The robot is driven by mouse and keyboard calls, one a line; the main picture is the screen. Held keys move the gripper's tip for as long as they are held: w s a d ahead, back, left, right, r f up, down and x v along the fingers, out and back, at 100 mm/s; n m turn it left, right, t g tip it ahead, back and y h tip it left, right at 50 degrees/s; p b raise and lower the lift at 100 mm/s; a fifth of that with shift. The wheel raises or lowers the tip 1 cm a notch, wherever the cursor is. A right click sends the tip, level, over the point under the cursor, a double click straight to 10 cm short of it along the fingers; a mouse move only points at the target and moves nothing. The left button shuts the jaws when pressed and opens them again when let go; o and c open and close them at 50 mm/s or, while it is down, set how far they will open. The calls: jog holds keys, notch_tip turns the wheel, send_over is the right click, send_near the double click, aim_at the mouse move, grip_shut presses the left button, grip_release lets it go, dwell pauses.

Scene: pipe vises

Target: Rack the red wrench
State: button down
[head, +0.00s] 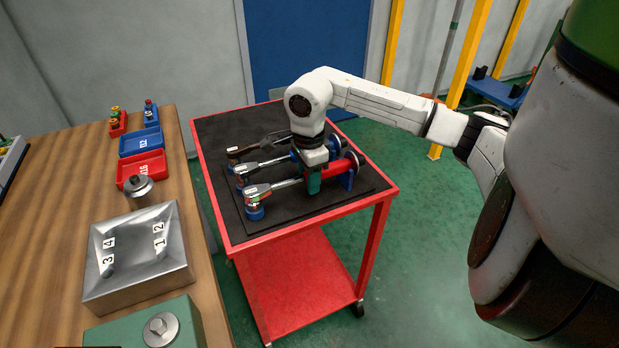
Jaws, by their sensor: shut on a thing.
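The red wrench has a red handle (338,169) and a chrome head (258,191) pointing left. It lies across the front of the black rack board (330,204) on the red cart, with its head over a low blue post (254,212) and its handle end by a blue support (347,181). My gripper (313,185) points down and is shut on the red handle near its inner end. The fingers hide part of the handle. I cannot tell whether the wrench rests fully on its supports.
Behind it lie a blue-handled wrench (262,164) and a dark-handled wrench (254,147), roughly parallel and close. The red cart (312,226) stands beside a wooden bench (62,196).

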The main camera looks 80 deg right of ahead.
jog(key=shift+f, duration=0.15)
jog(key=c, duration=0.7)
grip_release()
jog(key=shift+o, duration=0.2)
notch_tip(320, 180, up, 11)
jog(key=shift+w+f, duration=0.1)
